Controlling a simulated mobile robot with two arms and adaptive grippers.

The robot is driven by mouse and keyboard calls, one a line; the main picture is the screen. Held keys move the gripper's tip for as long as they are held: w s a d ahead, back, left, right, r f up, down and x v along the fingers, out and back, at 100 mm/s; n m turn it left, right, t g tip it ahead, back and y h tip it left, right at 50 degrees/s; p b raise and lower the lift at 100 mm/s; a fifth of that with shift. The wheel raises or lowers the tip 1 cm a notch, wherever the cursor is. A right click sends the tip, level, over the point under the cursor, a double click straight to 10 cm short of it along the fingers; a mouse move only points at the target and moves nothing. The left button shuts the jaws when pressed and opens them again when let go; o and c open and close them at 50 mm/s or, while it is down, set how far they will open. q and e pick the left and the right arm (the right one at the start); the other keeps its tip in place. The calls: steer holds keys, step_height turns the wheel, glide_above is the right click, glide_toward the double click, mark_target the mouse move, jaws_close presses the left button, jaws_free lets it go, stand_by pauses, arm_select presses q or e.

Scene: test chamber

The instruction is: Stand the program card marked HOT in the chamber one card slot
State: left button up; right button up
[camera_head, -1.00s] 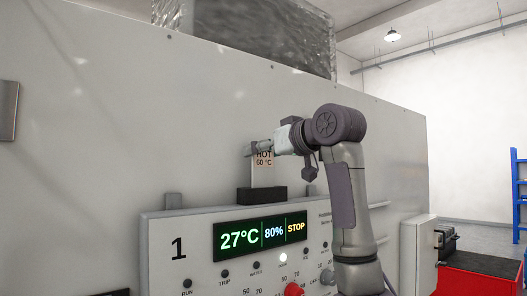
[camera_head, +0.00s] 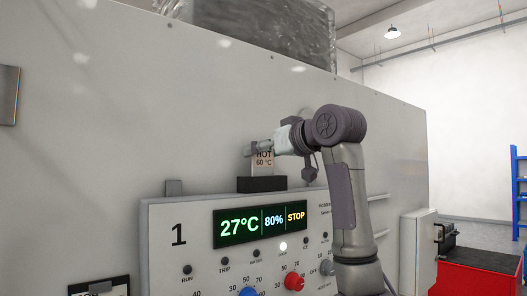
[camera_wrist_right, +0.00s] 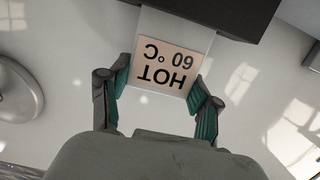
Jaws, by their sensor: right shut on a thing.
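The HOT card (camera_head: 263,164), pale with "HOT 60 °C" printed on it, is upright directly above the black card slot block (camera_head: 262,184) on top of the chamber one panel. My right gripper (camera_head: 264,149) is shut on the card's upper part. In the right wrist view the card (camera_wrist_right: 167,66) sits between the two green-padded fingers (camera_wrist_right: 158,105), and its far end meets the edge of the black block (camera_wrist_right: 222,14). How deep its lower edge sits in the slot is hidden. My left gripper is not in view.
The chamber one panel (camera_head: 178,262) has a lit display (camera_head: 261,228) reading 27°C, 80%, STOP, with knobs below. A red cabinet (camera_head: 480,275) stands at lower right. The large grey chamber wall (camera_head: 110,130) is close behind.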

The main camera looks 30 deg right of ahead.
steer(key=shift+f, duration=0.4)
steer(key=o, duration=1.3)
steer(key=shift+r, duration=0.1)
steer(key=shift+s, duration=0.2)
steer(key=s, duration=0.3)
steer(key=s+r, duration=0.1)
steer(key=s, duration=0.3)
steer(key=s+d, duration=0.1)
steer(key=s, duration=0.3)
steer(key=shift+s+r, duration=0.25)
steer(key=shift+r, duration=0.15)
